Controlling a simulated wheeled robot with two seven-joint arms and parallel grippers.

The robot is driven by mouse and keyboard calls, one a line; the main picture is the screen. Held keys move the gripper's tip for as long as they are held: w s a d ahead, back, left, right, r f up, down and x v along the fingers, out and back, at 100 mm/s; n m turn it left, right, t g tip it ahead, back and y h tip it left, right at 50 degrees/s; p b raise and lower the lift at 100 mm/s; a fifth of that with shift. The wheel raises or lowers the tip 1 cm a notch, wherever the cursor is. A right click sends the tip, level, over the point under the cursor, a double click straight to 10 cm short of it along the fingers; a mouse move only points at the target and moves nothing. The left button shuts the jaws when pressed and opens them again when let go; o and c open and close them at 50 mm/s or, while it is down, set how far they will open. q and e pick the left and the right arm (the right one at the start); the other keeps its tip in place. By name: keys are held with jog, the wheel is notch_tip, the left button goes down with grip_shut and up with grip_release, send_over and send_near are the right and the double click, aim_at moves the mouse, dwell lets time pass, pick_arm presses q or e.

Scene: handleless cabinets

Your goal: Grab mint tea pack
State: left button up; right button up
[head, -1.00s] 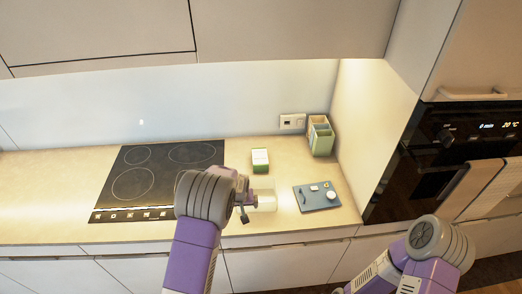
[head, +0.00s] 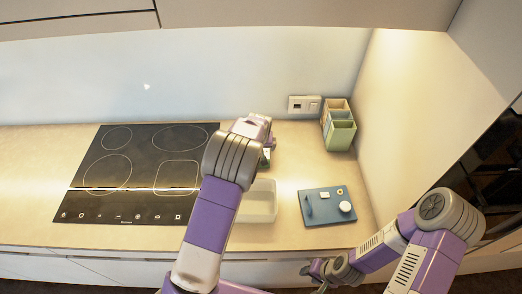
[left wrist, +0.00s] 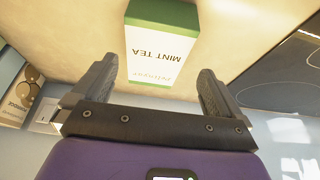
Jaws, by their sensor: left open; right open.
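The mint tea pack (left wrist: 162,48), a white box with green ends and "MINT TEA" lettering, stands out in the left wrist view, upside down in the picture. My left gripper (left wrist: 158,76) is open, its two fingers spread on either side of the near end of the pack; I cannot tell whether they touch it. In the head view my left gripper (head: 262,140) is over the counter right of the hob and hides most of the pack. My right gripper (head: 320,272) is open and low at the counter's front edge, away from the pack.
A translucent tray (head: 259,203) sits in front of the left gripper. A blue board (head: 322,210) with small items lies right of it. Green and tan containers (head: 339,128) stand in the back right corner. The black hob (head: 137,160) is on the left. Upper cabinets overhang.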

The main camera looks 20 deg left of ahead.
pick_arm(q)
jog(key=x, duration=0.6)
jog(key=shift+w+d+r, duration=0.15)
jog(key=shift+w+d, duration=0.05)
jog(key=shift+w, duration=0.2)
jog(key=c, duration=1)
jog(key=shift+r, duration=0.15)
